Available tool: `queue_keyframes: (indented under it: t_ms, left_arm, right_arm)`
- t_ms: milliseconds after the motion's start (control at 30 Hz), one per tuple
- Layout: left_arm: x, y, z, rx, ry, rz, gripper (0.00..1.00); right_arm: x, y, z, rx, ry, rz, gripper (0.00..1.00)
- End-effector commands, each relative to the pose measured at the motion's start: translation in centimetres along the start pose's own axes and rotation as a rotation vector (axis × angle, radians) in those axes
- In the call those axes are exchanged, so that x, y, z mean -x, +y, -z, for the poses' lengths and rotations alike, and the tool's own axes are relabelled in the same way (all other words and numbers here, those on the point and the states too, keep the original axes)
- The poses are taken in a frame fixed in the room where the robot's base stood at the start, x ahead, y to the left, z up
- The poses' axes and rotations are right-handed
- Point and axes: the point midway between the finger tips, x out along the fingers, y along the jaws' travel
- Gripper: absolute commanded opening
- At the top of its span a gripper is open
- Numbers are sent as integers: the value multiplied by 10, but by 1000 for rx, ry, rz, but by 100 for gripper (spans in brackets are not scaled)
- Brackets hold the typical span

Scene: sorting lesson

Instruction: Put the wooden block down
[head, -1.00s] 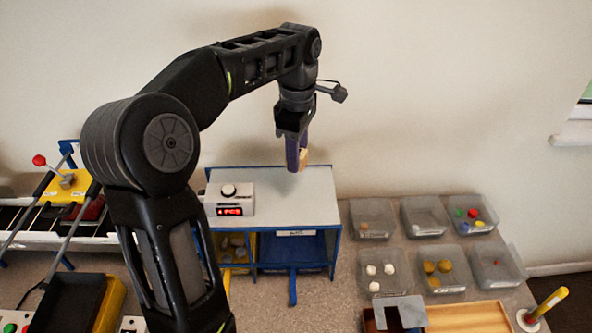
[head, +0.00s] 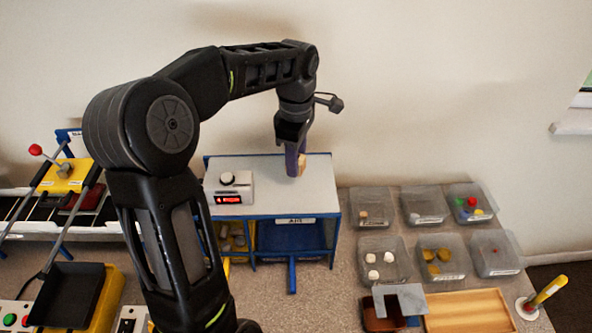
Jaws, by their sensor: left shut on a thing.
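A small tan wooden block (head: 302,165) is held at the tips of my left gripper (head: 296,168), which points straight down and is shut on it. The gripper hides part of the block. Both are at the white top of a blue-framed stand (head: 263,197). I cannot tell whether the block touches the top. My right gripper is not in view.
A white device with a red display (head: 229,190) stands on the left of the stand's top. Clear bins (head: 378,245) with small items sit to the right, near a wooden tray (head: 470,312). The right of the top is clear.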

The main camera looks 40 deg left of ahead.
Motion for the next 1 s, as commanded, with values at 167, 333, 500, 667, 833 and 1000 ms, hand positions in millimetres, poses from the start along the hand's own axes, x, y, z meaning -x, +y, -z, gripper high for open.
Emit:
queue_keyframes:
  t_ms: [167,333,500,667,833,1000]
  left_arm:
    - [0,0,0,0,0,-1,0]
    - [-10,-1,0,-1,0,2,0]
    - [-33,-1,0,1,0,3,0]
    - [-37,0,0,1,0,-1,0]
    - [-38,0,0,0,0,0,0]
    - [-40,0,0,0,0,-1,41]
  right_arm:
    - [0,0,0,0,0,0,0]
    - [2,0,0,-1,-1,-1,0]
    - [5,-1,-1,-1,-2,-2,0]
    - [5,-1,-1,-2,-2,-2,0]
    - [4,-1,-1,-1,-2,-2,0]
    - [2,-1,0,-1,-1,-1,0]
